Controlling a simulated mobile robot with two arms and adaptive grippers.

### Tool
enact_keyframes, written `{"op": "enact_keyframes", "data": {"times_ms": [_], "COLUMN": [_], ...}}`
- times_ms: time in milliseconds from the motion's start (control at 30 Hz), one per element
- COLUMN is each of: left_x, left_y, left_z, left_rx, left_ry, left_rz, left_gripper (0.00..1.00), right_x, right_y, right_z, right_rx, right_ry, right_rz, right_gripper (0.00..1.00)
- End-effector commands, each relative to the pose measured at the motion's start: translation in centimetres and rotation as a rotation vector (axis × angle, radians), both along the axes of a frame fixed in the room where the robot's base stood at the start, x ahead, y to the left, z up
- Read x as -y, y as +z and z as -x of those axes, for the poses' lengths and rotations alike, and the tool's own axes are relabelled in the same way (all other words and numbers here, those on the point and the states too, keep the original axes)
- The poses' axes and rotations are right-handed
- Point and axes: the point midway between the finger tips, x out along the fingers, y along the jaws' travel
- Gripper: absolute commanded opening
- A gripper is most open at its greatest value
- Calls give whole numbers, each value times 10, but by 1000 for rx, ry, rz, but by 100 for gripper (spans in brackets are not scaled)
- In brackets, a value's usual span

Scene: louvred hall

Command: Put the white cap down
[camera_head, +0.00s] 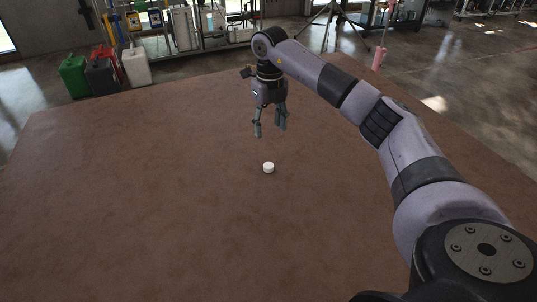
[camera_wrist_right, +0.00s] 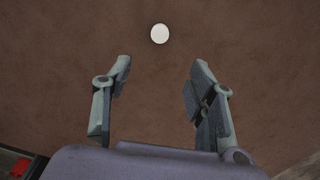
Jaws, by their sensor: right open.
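The white cap (camera_head: 268,168) is a small round white piece on the brown tabletop (camera_head: 150,210), near its middle. It also shows in the right wrist view (camera_wrist_right: 160,34), beyond the fingertips and centred between them. My right gripper (camera_head: 269,133) is open and empty, pointing down above the table. The cap and the fingers are apart, with the cap a little nearer to me than the gripper in the head view. The gripper's two spread fingers also show in the right wrist view (camera_wrist_right: 160,70). My left gripper is not in view.
The brown surface around the cap is bare on all sides. Green, dark, red and white canisters (camera_head: 104,72) stand on the floor beyond the far left edge. A cart or rack (camera_head: 185,30) and a tripod (camera_head: 335,15) stand beyond the far edge.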

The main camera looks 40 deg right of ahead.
Motion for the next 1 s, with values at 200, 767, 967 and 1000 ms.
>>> {"op": "enact_keyframes", "data": {"times_ms": [200,767,967,1000], "left_x": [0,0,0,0], "left_y": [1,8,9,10], "left_z": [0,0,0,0], "left_rx": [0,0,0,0], "left_ry": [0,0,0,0], "left_rz": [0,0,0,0], "left_gripper": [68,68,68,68], "right_x": [1,1,1,0], "right_y": [22,-83,-98,-100], "right_z": [6,6,5,4], "right_rx": [-1,-3,-1,-2], "right_ry": [-195,-206,-206,-205], "right_rz": [2,1,0,0], "right_gripper": [52,52,52,52]}}
